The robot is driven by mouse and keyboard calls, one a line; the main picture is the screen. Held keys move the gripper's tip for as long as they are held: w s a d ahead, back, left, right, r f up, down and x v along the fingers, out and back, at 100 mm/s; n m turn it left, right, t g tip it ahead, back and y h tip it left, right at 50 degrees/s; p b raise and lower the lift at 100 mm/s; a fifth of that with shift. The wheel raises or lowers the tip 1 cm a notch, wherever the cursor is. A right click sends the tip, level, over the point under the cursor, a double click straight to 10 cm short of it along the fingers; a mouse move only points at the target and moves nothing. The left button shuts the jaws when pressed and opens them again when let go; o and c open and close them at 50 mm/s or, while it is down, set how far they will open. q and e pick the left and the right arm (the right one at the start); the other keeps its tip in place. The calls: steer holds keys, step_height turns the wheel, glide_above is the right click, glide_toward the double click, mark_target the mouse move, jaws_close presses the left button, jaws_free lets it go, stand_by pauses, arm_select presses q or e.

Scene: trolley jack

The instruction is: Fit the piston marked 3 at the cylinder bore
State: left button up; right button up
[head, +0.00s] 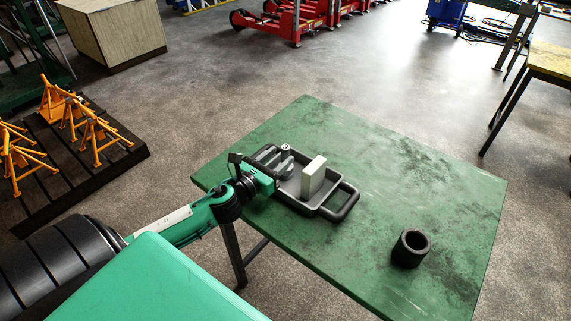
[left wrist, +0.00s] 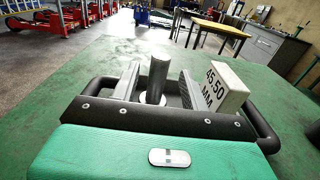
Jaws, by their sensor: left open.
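A grey piston-like part with an upright round stem (left wrist: 158,76) on a wider pale disc stands in the tray; its stem also shows in the head view (head: 285,152). No mark 3 can be read on it. My left gripper (head: 279,173) is at the tray's left end, open, with its fingers on either side of the stem in the left wrist view. Whether they touch it cannot be told. A black, thick-walled hollow cylinder (head: 411,248) stands upright near the table's front right, its round bore open at the top. My right gripper is not in view.
The dark grey tray (head: 337,208) with looped handles lies on the green table (head: 390,150). A white block (head: 313,176) stands in it, reading "45.50 MM" in the left wrist view (left wrist: 215,86). The table between tray and cylinder is clear.

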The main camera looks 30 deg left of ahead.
mark_target(283, 153)
arm_select(q)
steer(key=shift+w+d+r+p, duration=0.15)
steer(key=shift+w+p, duration=0.25)
steer(key=shift+w, duration=1.55)
steer(key=shift+c, duration=0.9)
steer(key=c, duration=0.7)
jaws_close()
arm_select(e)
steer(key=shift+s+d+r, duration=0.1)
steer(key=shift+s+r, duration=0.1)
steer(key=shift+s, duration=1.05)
